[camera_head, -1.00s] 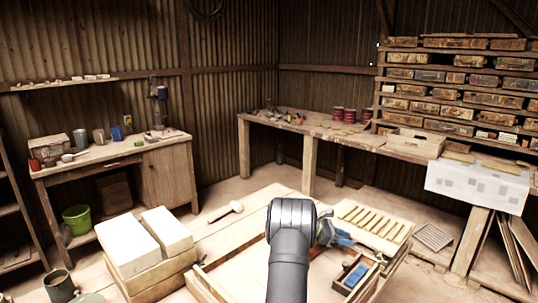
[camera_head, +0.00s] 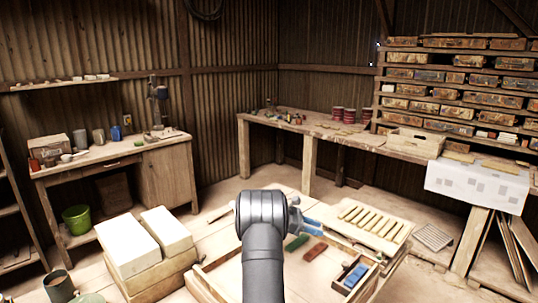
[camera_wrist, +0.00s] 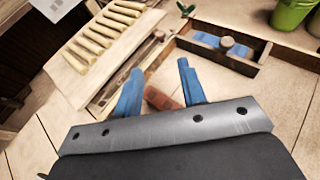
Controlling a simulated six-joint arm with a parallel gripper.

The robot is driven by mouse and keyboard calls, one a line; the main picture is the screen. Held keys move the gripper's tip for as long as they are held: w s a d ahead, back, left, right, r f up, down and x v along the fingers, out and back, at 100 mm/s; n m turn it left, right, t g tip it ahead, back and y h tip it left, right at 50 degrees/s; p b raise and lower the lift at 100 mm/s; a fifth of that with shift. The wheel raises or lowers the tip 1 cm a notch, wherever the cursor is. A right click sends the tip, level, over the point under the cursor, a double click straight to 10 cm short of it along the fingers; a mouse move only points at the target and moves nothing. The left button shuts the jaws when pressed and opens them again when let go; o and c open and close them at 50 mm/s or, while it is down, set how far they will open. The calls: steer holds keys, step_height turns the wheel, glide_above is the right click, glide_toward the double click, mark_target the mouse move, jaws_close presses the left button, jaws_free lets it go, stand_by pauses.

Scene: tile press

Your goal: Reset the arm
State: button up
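My gripper (camera_head: 308,226) is at the end of my dark grey arm, above the wooden work board at the front centre. In the wrist view my gripper (camera_wrist: 160,68) has two blue fingers standing well apart, with nothing held between them. A reddish-brown block (camera_wrist: 162,99) shows below and between the fingers. In the head view a red block (camera_head: 315,252) and a green block (camera_head: 296,243) lie on the board, just below the gripper. My arm hides part of the board.
A tray of cream bars (camera_head: 372,219) lies right of my gripper. A small wooden box (camera_head: 338,286) holds blue blocks (camera_head: 355,274). Two white slabs (camera_head: 166,230) on timber stand at left. A long bench (camera_head: 340,131) runs behind, with open floor between.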

mark_target(354, 241)
steer(key=x, duration=1.3)
steer(key=shift+d+f, duration=0.1)
steer(key=shift+d, duration=0.2)
steer(key=shift+s+n+t, duration=0.25)
steer(key=shift+n+t, duration=0.25)
steer(key=shift+t, duration=0.1)
steer(key=s+n+t, duration=0.1)
steer(key=n+t, duration=0.1)
steer(key=s+n+t+y, duration=0.1)
steer(key=n+t, duration=0.1)
steer(key=t, duration=0.1)
steer(key=shift+s+a+n, duration=0.2)
steer(key=shift+a+n, duration=0.05)
steer(key=shift+n, duration=0.05)
steer(key=v, duration=1.7)
steer(key=shift+s+r, duration=0.15)
steer(key=shift+r, duration=0.1)
